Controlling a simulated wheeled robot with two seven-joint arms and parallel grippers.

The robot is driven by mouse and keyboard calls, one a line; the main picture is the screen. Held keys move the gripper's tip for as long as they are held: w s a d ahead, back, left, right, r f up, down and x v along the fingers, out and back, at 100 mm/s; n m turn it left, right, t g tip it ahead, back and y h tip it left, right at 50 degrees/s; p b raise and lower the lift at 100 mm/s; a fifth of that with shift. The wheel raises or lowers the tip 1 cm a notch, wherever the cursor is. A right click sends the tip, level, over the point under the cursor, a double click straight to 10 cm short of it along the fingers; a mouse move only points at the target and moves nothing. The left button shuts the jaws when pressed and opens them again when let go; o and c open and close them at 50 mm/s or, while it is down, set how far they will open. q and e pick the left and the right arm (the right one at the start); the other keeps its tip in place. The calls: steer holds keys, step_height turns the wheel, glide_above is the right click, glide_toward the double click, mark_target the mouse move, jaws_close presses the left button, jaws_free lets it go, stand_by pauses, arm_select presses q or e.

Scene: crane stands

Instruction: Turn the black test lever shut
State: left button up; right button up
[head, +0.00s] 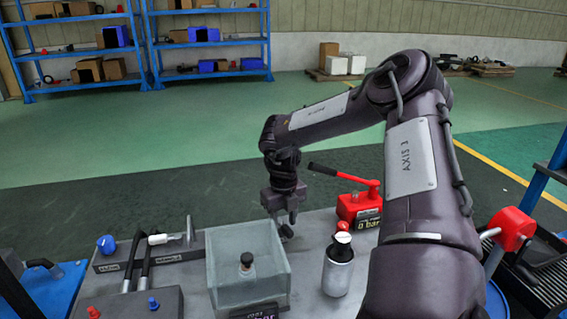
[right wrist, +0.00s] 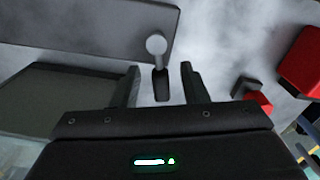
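My right gripper (head: 285,218) points down behind the clear open tank, over the grey bench. In the right wrist view its two fingers (right wrist: 161,85) are open and apart. Between them is a short black lever (right wrist: 161,87) with a grey round knob (right wrist: 156,44) at its far end. Gaps show between the lever and both fingers, so the gripper does not hold it. In the head view the lever is mostly hidden by the gripper, and I cannot tell its angle clearly. My left gripper is not in view.
The clear tank (head: 222,275) holds a small dark fitting (head: 246,260). A red hand pump (head: 359,205) with a black-gripped handle stands to the right of the gripper. A grey bottle (head: 338,270) with a red top stands in front. Black levers (head: 132,262) rise from a block at left.

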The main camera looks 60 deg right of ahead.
mark_target(284, 224)
step_height(284, 224, up, 7)
steer(key=shift+r, duration=0.2)
